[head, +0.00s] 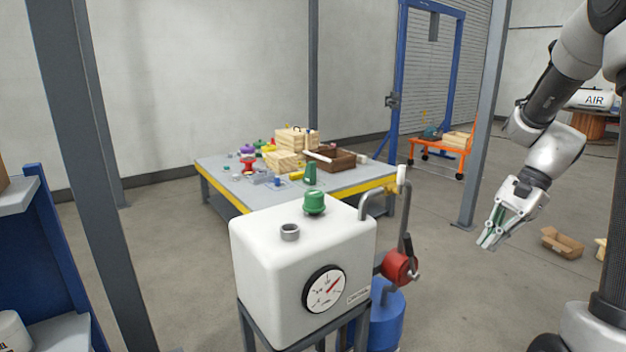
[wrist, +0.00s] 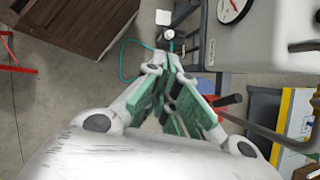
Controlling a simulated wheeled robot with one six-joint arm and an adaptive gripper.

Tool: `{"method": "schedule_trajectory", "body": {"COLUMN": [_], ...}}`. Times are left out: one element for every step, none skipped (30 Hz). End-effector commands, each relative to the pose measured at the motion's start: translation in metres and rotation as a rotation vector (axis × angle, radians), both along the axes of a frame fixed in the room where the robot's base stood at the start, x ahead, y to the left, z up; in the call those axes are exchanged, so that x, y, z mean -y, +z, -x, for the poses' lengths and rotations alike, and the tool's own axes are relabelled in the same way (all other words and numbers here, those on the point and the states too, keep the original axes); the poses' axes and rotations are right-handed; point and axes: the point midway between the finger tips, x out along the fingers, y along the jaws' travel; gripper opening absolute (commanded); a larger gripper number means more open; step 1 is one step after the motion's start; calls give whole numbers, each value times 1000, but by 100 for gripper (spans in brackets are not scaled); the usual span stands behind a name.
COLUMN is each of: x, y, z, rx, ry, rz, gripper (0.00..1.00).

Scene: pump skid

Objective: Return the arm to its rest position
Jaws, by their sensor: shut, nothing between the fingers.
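My gripper (head: 492,238) hangs from my arm at the right of the head view, pointing down and to the left. It is apart from the white tank and over open floor. In the wrist view its green-padded fingers (wrist: 172,75) come together at the tips, shut with nothing between them. My arm is bent, coming down from the upper right corner.
An open cardboard box (head: 562,243) lies on the floor at right. Grey posts stand left and right.

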Motion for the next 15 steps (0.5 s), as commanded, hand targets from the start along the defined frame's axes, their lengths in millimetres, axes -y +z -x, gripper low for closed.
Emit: {"method": "schedule_trajectory", "body": {"x": [-1, 0, 1, 2, 2, 2, 3, 2, 2, 2, 1, 0, -2, -3, -6], "y": [11, 16, 22, 27, 32, 38, 42, 46, 51, 55, 59, 63, 66, 69, 72], "z": [20, 31, 45, 55, 64, 77, 85, 94, 105, 113, 121, 130, 137, 143, 151], "rx": [78, 122, 176, 214, 250, 293, 322, 351, 385, 410, 432, 459, 481, 499, 524], "ry": [135, 223, 334, 414, 488, 584, 650, 711, 784, 832, 872, 911, 932, 951, 971], "rz": [64, 102, 153, 188, 224, 268, 301, 333, 375, 405, 435, 471, 494, 516, 538], "gripper": [0, 0, 0, 0, 0, 0, 0, 0, 0, 0, 0, 0, 0, 0, 0]}}
